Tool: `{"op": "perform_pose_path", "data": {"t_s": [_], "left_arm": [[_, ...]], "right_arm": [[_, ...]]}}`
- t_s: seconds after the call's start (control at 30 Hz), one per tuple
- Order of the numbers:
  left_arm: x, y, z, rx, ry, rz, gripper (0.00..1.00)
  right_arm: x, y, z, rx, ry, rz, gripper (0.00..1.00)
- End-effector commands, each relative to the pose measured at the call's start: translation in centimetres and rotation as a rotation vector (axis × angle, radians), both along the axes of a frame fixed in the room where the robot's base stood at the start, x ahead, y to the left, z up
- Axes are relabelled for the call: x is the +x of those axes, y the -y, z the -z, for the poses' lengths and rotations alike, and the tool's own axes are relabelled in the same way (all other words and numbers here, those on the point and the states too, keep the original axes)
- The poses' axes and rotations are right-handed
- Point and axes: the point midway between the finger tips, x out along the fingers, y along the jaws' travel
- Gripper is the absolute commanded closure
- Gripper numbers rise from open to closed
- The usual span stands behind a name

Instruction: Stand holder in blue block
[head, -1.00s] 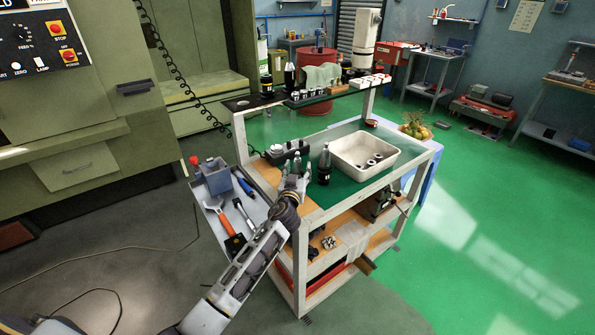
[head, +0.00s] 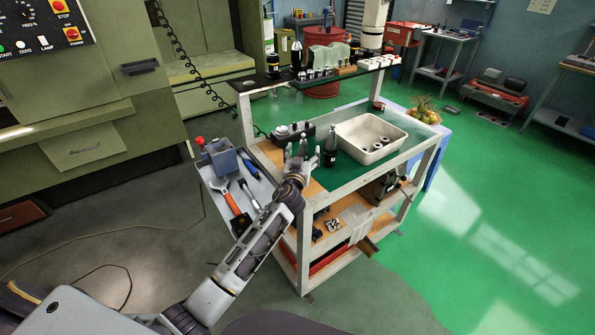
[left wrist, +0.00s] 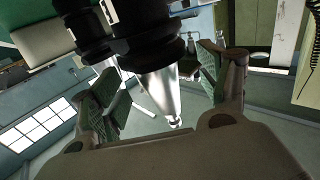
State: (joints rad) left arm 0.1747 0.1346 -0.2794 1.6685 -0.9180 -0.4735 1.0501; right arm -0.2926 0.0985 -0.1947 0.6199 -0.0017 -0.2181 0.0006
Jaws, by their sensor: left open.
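A tool holder with a black flange and a silver taper (left wrist: 160,85) stands out between the open fingers of my left gripper (left wrist: 168,95) in the left wrist view. Contact with the fingers does not show clearly. In the head view, my left gripper (head: 296,162) is at the front left of the cart's green top, beside a grey holder (head: 303,147) and a dark holder (head: 330,152). The blue block (head: 223,157) sits at the back of the grey side tray, left of my gripper. Its holes are too small to make out. My right gripper is not in view.
The side tray (head: 262,190) holds an orange-handled tool (head: 231,203) and other hand tools. A white bin (head: 372,137) stands on the cart top, right of the holders. A raised shelf (head: 270,81) with several holders runs along the back.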

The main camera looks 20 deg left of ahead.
Motion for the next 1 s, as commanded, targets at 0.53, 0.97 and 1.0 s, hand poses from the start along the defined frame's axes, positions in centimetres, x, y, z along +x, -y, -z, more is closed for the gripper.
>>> {"op": "perform_pose_path", "data": {"t_s": [0.53, 0.97, 1.0], "left_arm": [[-4.8, 0.6, 0.1, -0.002, 0.000, 0.000, 0.24], [-8.5, 1.0, 0.1, -0.001, 0.000, -0.002, 0.24], [-8.9, 1.0, 0.1, -0.001, 0.000, -0.001, 0.24]], "right_arm": [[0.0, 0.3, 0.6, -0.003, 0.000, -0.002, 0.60], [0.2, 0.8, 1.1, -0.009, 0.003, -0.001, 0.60], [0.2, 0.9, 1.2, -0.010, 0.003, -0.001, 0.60]]}}
